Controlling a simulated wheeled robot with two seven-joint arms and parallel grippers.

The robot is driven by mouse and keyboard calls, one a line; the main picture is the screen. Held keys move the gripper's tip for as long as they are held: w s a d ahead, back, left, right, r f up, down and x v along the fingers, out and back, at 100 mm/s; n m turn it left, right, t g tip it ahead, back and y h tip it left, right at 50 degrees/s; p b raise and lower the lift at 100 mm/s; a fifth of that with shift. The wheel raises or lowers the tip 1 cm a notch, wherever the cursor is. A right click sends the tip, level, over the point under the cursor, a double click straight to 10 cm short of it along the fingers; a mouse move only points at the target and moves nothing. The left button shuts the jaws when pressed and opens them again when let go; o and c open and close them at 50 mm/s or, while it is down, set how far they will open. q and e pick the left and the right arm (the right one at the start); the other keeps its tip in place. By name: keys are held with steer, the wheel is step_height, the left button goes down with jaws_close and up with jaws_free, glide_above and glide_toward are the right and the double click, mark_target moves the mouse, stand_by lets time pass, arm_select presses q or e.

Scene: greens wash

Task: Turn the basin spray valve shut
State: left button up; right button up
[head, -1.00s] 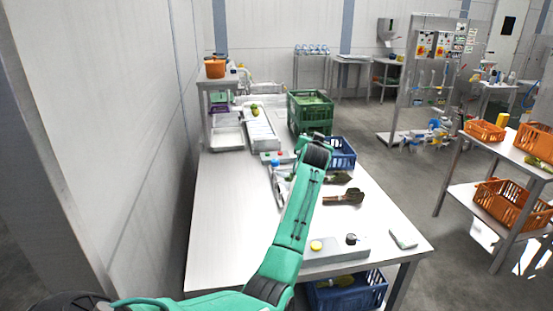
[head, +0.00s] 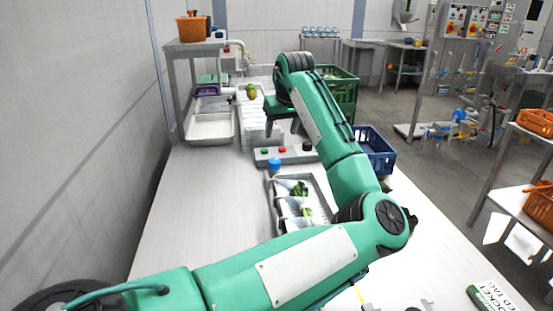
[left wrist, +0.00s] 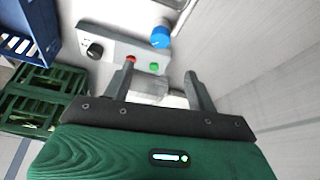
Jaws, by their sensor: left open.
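My left gripper (head: 283,126) reaches over the far half of the table, fingers pointing down, open and empty. In the left wrist view its fingers (left wrist: 158,76) are apart, above a grey control box (left wrist: 118,48) with red and green buttons and a black knob. This box also shows in the head view (head: 284,155), just nearer than the gripper. A blue round cap (head: 275,164) stands at the box's near side; it also shows in the left wrist view (left wrist: 160,37). A white basin (head: 232,130) and a pale bent pipe (head: 241,46) are farther left. I cannot tell which part is the spray valve.
A tray with greens (head: 325,204) lies on the table (head: 180,215) near my arm. A blue crate (head: 378,160) and green crates (head: 346,92) stand right of the gripper. A shelf (head: 175,48) with an orange tub (head: 192,28) rises at the left. The table's left side is clear.

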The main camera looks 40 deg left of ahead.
mark_target(275, 161)
arm_select(q)
steer(key=x, duration=1.3)
steer(key=shift+w+a+f+b, duration=0.1)
steer(key=shift+a+f+b, duration=0.05)
steer(key=shift+f+b, duration=0.25)
arm_select(e)
steer(key=shift+r, duration=0.9)
arm_select(q)
steer(key=shift+c, duration=0.4)
steer(key=c, duration=0.9)
arm_select(e)
steer(key=shift+r, duration=0.1)
arm_select(q)
steer(key=shift+r, duration=0.1)
